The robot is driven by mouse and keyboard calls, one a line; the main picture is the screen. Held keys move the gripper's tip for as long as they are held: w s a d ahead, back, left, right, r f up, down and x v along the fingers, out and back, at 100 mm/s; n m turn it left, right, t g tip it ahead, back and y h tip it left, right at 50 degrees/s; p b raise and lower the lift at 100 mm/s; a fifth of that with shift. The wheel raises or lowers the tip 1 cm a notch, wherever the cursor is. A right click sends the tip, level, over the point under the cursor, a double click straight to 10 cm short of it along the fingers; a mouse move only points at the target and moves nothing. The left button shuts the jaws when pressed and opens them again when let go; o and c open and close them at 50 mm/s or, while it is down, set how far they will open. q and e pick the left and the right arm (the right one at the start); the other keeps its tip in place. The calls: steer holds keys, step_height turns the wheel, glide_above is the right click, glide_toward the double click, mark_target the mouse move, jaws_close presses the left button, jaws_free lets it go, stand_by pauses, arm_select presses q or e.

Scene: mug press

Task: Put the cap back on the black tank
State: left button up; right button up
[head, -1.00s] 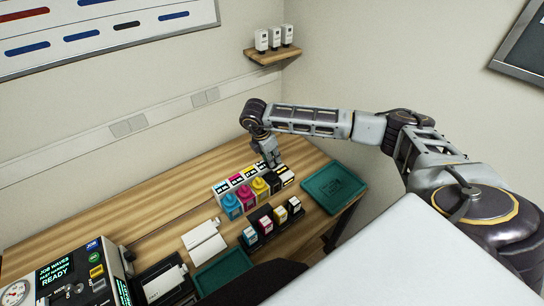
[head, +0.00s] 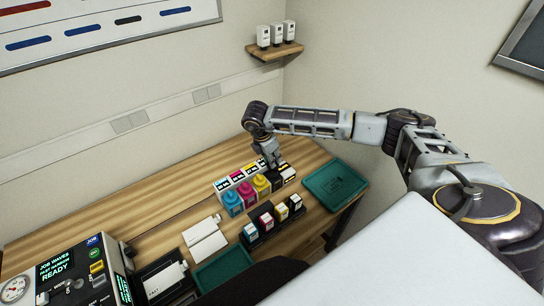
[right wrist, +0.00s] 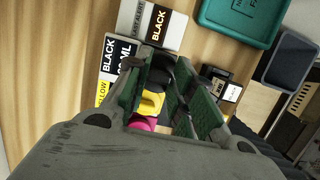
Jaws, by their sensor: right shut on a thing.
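The black tank (head: 275,180) stands at the right end of the row of ink tanks, right of the yellow one. My right gripper (head: 271,163) is directly over it and hides much of its top. In the right wrist view the gripper (right wrist: 163,85) points down with its green-padded fingers shut on a dark piece, which looks like the black cap (right wrist: 160,70). I cannot tell whether the cap touches the tank's neck. The left gripper is not in view.
The yellow (head: 261,186), magenta (head: 246,195) and cyan (head: 232,205) tanks stand close by on the left. Labelled boxes (right wrist: 120,60) are behind them. Small cartridges (head: 266,221) stand in a rack in front. A teal tray (head: 336,185) lies to the right.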

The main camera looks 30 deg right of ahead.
steer(key=shift+f+b, duration=0.35)
steer(key=shift+f, duration=0.55)
steer(key=shift+f+b, duration=0.9)
steer(key=shift+f, duration=0.25)
steer(key=shift+b, duration=0.35)
stand_by(0.6)
steer(key=shift+f+b, duration=0.2)
steer(key=shift+b, duration=0.3)
stand_by(1.3)
stand_by(0.5)
steer(key=o, duration=0.9)
steer(key=o, duration=0.5)
